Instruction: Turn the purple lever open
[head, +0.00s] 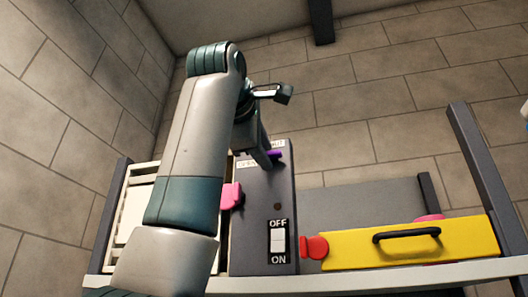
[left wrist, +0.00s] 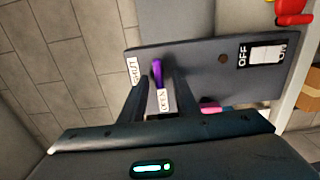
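The purple lever (head: 274,155) is on the upper part of a dark grey box (head: 262,215), partly hidden by my left gripper in the head view. In the left wrist view the lever (left wrist: 157,73) shows between the two fingertips of my left gripper (left wrist: 160,82). The fingers are apart, with a visible gap to the lever on each side. A SHUT label (left wrist: 132,70) is to the left of the lever, and an OPEN label (left wrist: 164,100) is just below it, between the fingers. My right gripper is not in view.
The box carries an OFF/ON switch (head: 278,241). A pink part (head: 231,196) sticks out at its left side. A red knob (head: 314,247) and a yellow panel with a black handle (head: 410,245) are at the right. A slatted white unit (head: 137,208) stands left.

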